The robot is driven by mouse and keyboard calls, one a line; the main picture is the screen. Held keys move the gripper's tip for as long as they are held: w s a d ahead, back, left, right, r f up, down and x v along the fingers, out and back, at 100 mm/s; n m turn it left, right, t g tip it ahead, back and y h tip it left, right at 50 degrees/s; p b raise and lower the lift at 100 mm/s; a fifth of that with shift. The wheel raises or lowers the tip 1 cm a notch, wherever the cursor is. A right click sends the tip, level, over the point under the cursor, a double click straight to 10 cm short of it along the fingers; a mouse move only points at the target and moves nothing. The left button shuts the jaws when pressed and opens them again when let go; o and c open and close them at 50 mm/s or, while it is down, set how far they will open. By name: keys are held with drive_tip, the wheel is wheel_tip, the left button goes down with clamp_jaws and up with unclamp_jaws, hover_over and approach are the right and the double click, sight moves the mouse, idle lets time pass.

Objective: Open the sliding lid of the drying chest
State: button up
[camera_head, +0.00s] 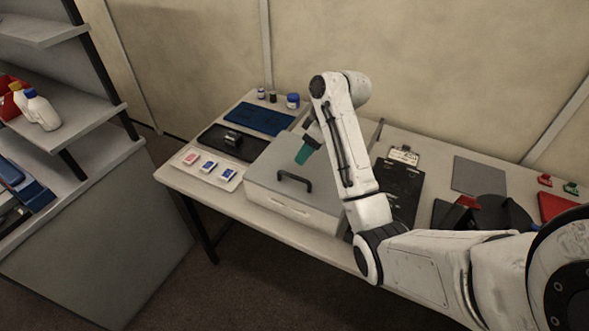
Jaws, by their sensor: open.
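The drying chest (283,210) is a pale grey box on the table, left of my forearm. Its flat lid (262,172) covers the top and looks closed, with a dark bar handle (294,179) near the front edge. My gripper (303,155) has teal fingers and hangs over the back part of the lid, behind the handle. It is open and apart from the handle. I cannot tell its exact height above the lid. My arm hides the chest's right side and back right corner.
A tray with small cards (208,167), a black tray (229,143), a blue mat (259,119) and small jars (292,100) lie left of and behind the chest. A black clipboard (401,185) lies to its right. A shelf unit (90,215) stands at the far left.

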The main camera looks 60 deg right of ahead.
drive_tip(key=x, duration=0.7)
drive_tip(key=shift+w+a+f+p, duration=0.1)
drive_tip(key=shift+a+f+p, duration=0.05)
drive_tip(key=shift+f+p, duration=0.2)
clamp_jaws()
